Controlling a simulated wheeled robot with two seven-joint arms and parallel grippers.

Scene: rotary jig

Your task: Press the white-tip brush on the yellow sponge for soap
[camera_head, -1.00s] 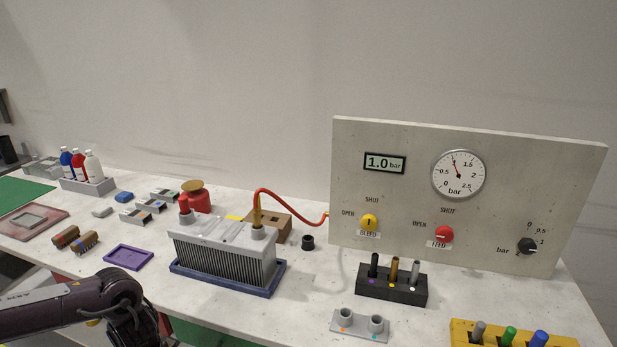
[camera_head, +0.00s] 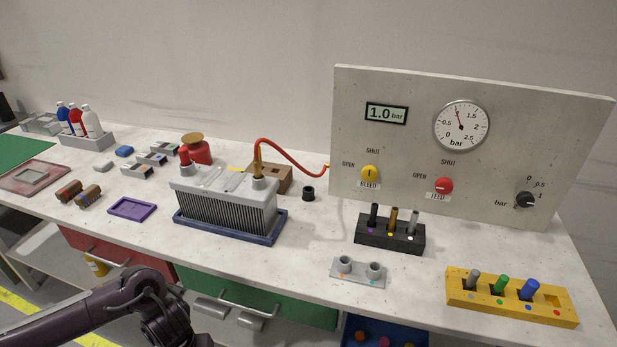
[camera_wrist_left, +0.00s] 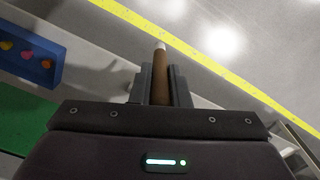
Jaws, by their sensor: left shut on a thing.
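My left gripper (camera_wrist_left: 160,72) is shut on a brown-handled brush (camera_wrist_left: 160,88) with a white tip (camera_wrist_left: 159,47), shown in the left wrist view. The tip sticks out past the fingers, above the grey floor and apart from anything. In the head view my left arm comes in at the bottom left, in front of the bench, and its gripper and the brush are out of sight. A small yellow patch (camera_head: 236,169) shows behind the finned grey block; it is mostly hidden, and I cannot tell whether it is the sponge. My right gripper is not in view.
The finned grey block (camera_head: 225,212) stands mid-bench with a red hose to the gauge panel (camera_head: 400,140). A purple tray (camera_head: 132,208), a black holder (camera_head: 390,236) and a yellow rack (camera_head: 510,300) are on the bench. An open blue bin (camera_wrist_left: 28,55) is at the left in the wrist view.

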